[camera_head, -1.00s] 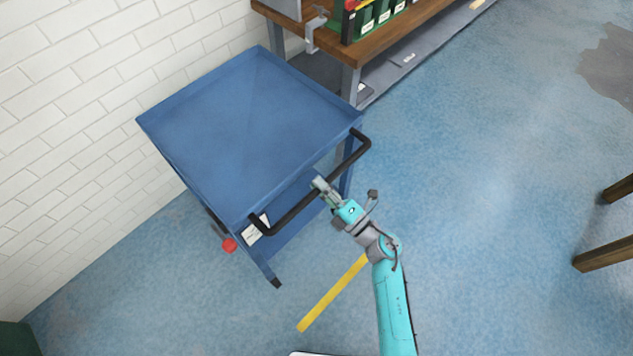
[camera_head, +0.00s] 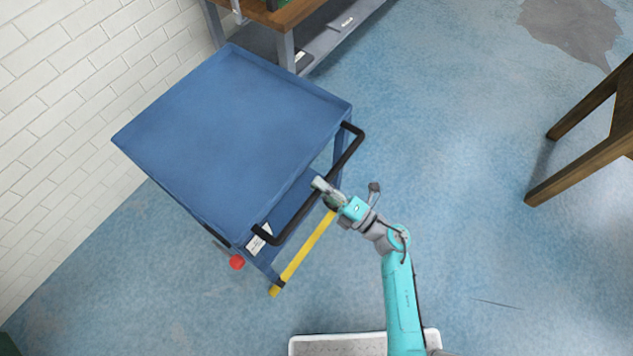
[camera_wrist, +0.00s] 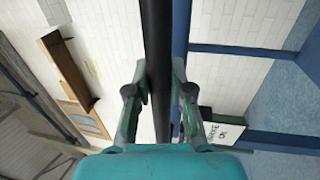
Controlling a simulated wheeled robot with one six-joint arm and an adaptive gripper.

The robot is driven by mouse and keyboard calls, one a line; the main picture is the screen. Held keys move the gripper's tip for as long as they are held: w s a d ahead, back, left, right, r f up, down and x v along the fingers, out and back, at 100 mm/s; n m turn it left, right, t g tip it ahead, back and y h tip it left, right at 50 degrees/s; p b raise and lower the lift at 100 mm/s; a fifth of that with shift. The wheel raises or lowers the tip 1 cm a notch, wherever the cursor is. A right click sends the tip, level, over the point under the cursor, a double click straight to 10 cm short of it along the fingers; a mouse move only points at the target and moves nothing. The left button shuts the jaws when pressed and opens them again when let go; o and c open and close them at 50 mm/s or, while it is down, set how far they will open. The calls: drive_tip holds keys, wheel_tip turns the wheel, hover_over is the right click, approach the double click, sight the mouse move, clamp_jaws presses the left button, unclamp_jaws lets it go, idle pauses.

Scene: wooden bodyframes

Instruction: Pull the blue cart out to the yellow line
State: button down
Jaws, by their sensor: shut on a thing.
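The blue cart (camera_head: 235,140) stands left of centre in the head view, with an empty tray top and a black handle (camera_head: 296,213) along its near right side. My gripper (camera_head: 319,184) is shut on the middle of the handle. In the wrist view, the handle (camera_wrist: 157,60) runs between the two fingers (camera_wrist: 158,88). The yellow line (camera_head: 303,252) lies on the floor under the handle side of the cart. Its lower end shows at the cart's near corner leg, and its upper end passes behind my gripper.
A white brick wall (camera_head: 70,110) runs along the left. A wooden workbench (camera_head: 270,14) with a grey lower shelf stands behind the cart. Dark wooden legs (camera_head: 590,150) of another piece stand at the right. The blue floor between is clear, with a dark stain (camera_head: 575,30) at the far right.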

idle(0.3)
drive_tip(key=c, duration=1)
unclamp_jaws()
drive_tip(key=shift+d, duration=0.1)
drive_tip(key=v, duration=1.2)
drive_tip(key=s+d+r+m+h, duration=0.2)
drive_tip(key=s+r+m+h, duration=0.2)
drive_tip(key=s+m, duration=0.5)
drive_tip(key=s+d+r+m+t+h, duration=0.1)
drive_tip(key=s+r+m+h, duration=0.3)
drive_tip(key=s+m, duration=0.5)
drive_tip(key=s+d+r+m+t+h, duration=0.1)
drive_tip(key=s+d+r+m+h, duration=0.2)
drive_tip(key=s+r+m+h, duration=0.2)
drive_tip(key=shift+s+d+m+h, duration=0.1)
drive_tip(key=shift+s+m+h, duration=0.75)
drive_tip(key=shift+m, duration=0.5)
drive_tip(key=shift+s+d+m+h, duration=0.1)
drive_tip(key=shift+s+m+h, duration=0.55)
drive_tip(key=shift+s+m, duration=0.55)
